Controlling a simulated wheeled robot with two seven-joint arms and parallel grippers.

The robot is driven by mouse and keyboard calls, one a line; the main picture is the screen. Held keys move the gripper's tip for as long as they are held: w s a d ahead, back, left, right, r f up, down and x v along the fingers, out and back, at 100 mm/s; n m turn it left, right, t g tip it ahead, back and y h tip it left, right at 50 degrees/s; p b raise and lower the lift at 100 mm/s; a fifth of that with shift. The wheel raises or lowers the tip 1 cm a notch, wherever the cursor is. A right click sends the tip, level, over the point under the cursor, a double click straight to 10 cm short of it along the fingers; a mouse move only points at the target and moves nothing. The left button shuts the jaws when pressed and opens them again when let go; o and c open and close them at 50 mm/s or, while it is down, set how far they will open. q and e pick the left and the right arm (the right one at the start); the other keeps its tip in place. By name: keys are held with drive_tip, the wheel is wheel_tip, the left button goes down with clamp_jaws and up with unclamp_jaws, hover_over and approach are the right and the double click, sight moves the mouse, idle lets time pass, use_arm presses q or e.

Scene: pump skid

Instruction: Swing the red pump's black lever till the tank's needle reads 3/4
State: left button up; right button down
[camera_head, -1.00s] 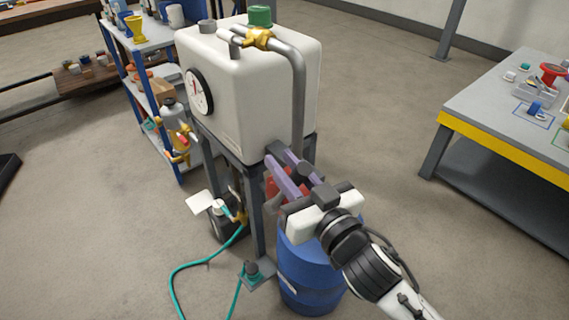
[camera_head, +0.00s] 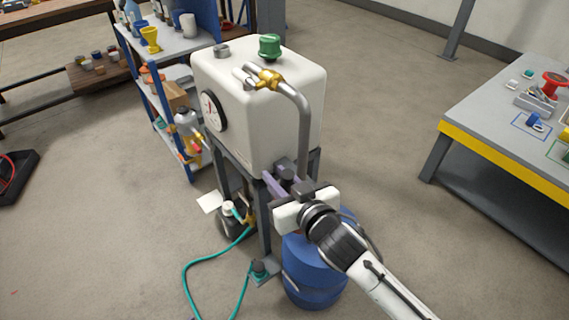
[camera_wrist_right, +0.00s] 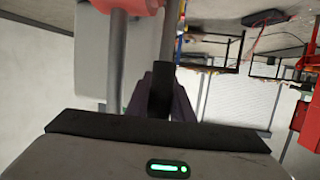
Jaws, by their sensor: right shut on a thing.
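My right gripper (camera_head: 279,181) is in front of the tank stand, its purple fingers pointing at the stand. In the right wrist view the fingers (camera_wrist_right: 180,103) close around a black lever (camera_wrist_right: 160,87). A red part, apparently the pump (camera_wrist_right: 138,4), shows at that view's top edge; in the head view the arm and gripper hide the pump. The cream tank (camera_head: 265,115) stands on a dark frame. Its round white gauge (camera_head: 214,110) faces left; the needle appears to point upward, too small to read exactly. My left gripper is out of view.
A blue drum (camera_head: 312,270) stands below my right forearm. A teal hose (camera_head: 190,269) curls on the floor left of the stand. Blue shelving (camera_head: 158,107) is behind left; a grey, yellow-edged table (camera_head: 490,115) is at right. Floor between stand and table is clear.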

sight(282, 178)
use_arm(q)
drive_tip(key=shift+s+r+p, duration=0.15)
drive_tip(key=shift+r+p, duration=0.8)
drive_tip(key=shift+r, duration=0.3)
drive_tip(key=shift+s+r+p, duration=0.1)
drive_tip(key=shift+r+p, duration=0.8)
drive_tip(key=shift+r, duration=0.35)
use_arm(e)
drive_tip(key=shift+w+a+f+g+h, duration=0.3)
drive_tip(key=shift+w+a+g+h, duration=0.15)
drive_tip(key=shift+w+a+g, duration=0.45)
drive_tip(key=shift+w+a+f+g+h, duration=0.25)
drive_tip(key=shift+w+a+g+h, duration=0.3)
drive_tip(key=shift+w+g, duration=0.4)
drive_tip(key=shift+w, duration=0.15)
drive_tip(key=c, duration=1.6)
unclamp_jaws()
drive_tip(key=shift+o, duration=0.2)
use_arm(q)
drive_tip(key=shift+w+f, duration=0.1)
use_arm(e)
drive_tip(key=v, duration=1)
drive_tip(key=shift+d+f, duration=0.1)
